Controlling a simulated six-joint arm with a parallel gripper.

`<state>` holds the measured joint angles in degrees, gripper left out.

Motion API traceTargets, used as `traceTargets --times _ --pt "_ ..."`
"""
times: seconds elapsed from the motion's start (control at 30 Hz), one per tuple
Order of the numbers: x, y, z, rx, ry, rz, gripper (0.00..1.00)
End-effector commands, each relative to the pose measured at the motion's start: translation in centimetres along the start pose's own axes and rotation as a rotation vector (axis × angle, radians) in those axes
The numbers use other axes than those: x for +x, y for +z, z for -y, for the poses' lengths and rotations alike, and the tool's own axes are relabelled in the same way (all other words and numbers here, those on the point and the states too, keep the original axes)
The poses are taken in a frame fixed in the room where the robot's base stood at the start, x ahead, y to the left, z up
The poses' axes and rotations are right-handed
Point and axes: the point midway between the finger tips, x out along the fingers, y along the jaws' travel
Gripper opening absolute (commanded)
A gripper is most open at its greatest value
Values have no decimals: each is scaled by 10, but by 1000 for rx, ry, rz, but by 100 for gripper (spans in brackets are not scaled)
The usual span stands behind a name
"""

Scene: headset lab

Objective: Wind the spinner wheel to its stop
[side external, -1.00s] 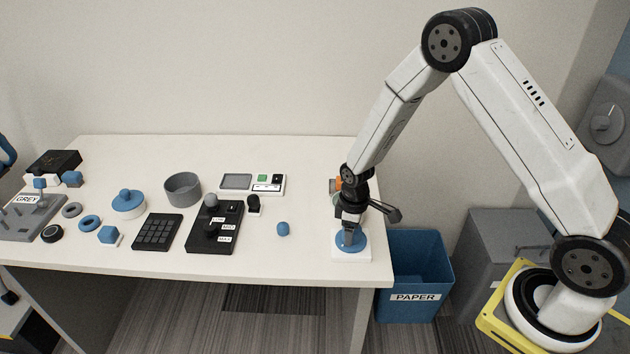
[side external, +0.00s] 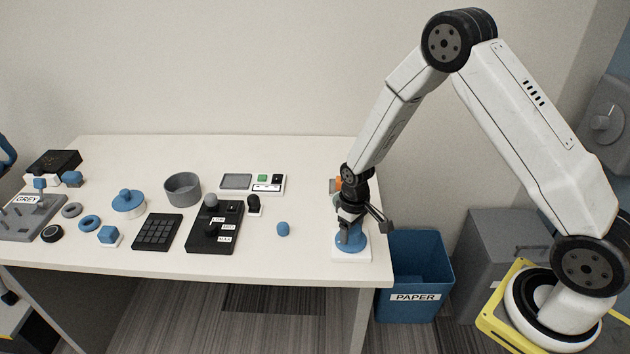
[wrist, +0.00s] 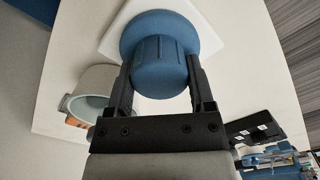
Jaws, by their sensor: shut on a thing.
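The spinner wheel (side external: 355,243) is a blue disc on a white square base near the right front corner of the table. In the wrist view the blue wheel (wrist: 132,36) has a raised ribbed blue knob (wrist: 160,68) on it. My gripper (side external: 350,238) points down at the wheel from above. In the wrist view its two black fingers (wrist: 160,85) lie on either side of the knob and are shut on it. The fingers hide part of the wheel in the side view. No stop mark can be made out.
A grey pot with an orange handle (wrist: 92,95) stands close by the wheel. A small blue ball (side external: 283,229) and a black panel with labels (side external: 200,240) are to the left. A blue PAPER bin (side external: 425,265) stands below the table's right edge.

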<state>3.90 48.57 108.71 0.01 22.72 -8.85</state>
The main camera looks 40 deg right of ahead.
Motion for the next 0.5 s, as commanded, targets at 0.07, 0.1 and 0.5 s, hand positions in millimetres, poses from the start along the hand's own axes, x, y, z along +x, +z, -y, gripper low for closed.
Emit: traceTargets --times 0.07,0.1,0.5 --pt "0 0 0 -1 0 -1 78" --pt "0 0 0 -1 0 -1 91" --pt "-3 0 0 -2 0 -1 100"
